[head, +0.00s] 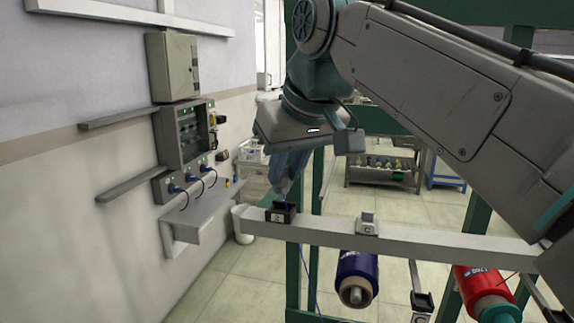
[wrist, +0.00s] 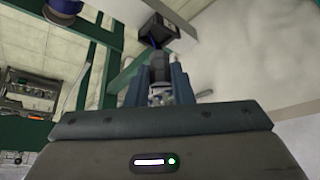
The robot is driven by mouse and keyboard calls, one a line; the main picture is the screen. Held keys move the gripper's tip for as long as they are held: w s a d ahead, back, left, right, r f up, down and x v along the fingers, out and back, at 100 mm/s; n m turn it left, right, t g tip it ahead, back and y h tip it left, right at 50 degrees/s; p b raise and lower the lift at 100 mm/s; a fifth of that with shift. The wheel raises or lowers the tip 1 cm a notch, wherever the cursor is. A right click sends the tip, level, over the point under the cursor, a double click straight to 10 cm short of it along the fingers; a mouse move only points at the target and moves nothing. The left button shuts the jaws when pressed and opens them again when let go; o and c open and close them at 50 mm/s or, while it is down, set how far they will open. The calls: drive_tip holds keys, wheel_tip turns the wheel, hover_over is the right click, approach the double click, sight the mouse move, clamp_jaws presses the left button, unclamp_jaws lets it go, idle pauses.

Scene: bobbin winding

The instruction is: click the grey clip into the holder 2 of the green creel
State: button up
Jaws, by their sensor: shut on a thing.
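The green creel (head: 293,265) carries a pale horizontal rail. Holder 2 (head: 278,217), a dark block with a white "2" label, sits near the rail's left end. My gripper (head: 283,192) points down at the top of this holder. In the wrist view, my gripper (wrist: 160,75) is shut on the grey clip (wrist: 159,67), which sits between the blue fingers. The dark holder (wrist: 157,33) is just beyond the clip, with blue thread at it. I cannot tell whether the clip touches or sits in the holder. The clip is mostly hidden in the head view.
A light grey holder (head: 367,224) stands farther right on the rail. A dark blue bobbin (head: 357,277) and a red bobbin (head: 483,284) hang below it. Blue thread runs down below the rail. A wall control box (head: 182,135) and shelf are left.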

drive_tip(key=shift+f+b, duration=1.45)
drive_tip(key=shift+f, duration=0.4)
drive_tip(key=shift+f, duration=0.1)
drive_tip(key=o, duration=1)
drive_tip(key=p+v, duration=0.1)
drive_tip(key=v, duration=1.3)
